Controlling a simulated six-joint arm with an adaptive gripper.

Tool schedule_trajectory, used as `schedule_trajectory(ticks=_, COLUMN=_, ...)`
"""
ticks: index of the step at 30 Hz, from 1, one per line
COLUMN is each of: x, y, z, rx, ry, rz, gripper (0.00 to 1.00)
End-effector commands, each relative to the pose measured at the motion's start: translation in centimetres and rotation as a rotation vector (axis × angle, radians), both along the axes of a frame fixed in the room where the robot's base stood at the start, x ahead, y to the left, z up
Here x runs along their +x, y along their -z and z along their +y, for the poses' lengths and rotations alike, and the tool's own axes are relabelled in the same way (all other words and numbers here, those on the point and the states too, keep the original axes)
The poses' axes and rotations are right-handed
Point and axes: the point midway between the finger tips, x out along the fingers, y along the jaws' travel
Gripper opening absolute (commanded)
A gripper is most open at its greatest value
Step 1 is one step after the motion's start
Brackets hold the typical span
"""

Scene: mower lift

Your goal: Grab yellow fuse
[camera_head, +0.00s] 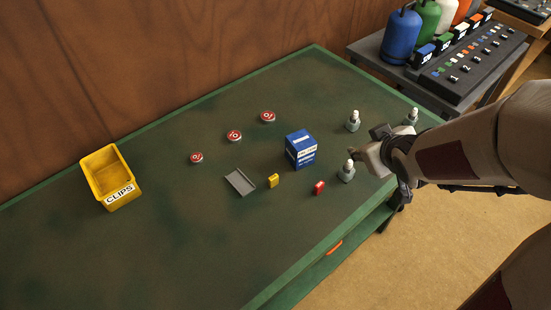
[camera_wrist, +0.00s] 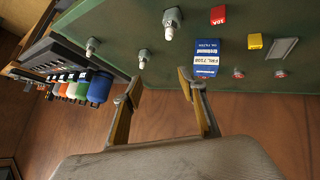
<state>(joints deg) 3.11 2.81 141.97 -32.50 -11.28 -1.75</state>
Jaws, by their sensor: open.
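The yellow fuse (camera_head: 273,180) is a small block on the green table, left of the red fuse (camera_head: 319,187) and just right of a flat grey tray (camera_head: 241,182). In the wrist view the yellow fuse (camera_wrist: 255,41) lies at the upper right, beside the grey tray (camera_wrist: 284,48). My gripper (camera_head: 368,155) is at the right side of the table, among the grey-and-white bottle-like pieces, well to the right of the yellow fuse. In the wrist view my gripper (camera_wrist: 156,85) has its two fingers spread with nothing between them.
A blue box (camera_head: 301,149) stands between my gripper and the yellow fuse. A grey-and-white piece (camera_head: 347,172) is close to my gripper, with others nearby. Several red-topped round tins (camera_head: 234,136) and a yellow CLIPS bin (camera_head: 110,177) are farther left. The table's front left is clear.

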Motion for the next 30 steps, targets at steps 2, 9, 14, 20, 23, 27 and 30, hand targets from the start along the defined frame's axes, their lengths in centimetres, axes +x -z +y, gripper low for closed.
schedule_trajectory(ticks=2, x=0.6, y=1.3, z=0.7, rx=0.008, ry=-0.039, rz=-0.002, gripper=0.41)
schedule_trajectory(ticks=9, x=1.9, y=4.5, z=3.6, rx=0.053, ry=-0.167, rz=-0.023, gripper=0.41)
schedule_trajectory(ticks=14, x=2.2, y=6.6, z=5.7, rx=0.099, ry=-0.251, rz=-0.035, gripper=0.41)
schedule_trajectory(ticks=20, x=1.9, y=9.2, z=8.6, rx=0.176, ry=-0.351, rz=-0.045, gripper=0.41)
schedule_trajectory(ticks=23, x=1.5, y=10.3, z=10.0, rx=0.221, ry=-0.397, rz=-0.051, gripper=0.41)
schedule_trajectory(ticks=27, x=0.6, y=11.8, z=11.9, rx=0.293, ry=-0.459, rz=-0.057, gripper=0.41)
schedule_trajectory(ticks=30, x=-0.2, y=12.7, z=13.3, rx=0.35, ry=-0.498, rz=-0.063, gripper=0.41)
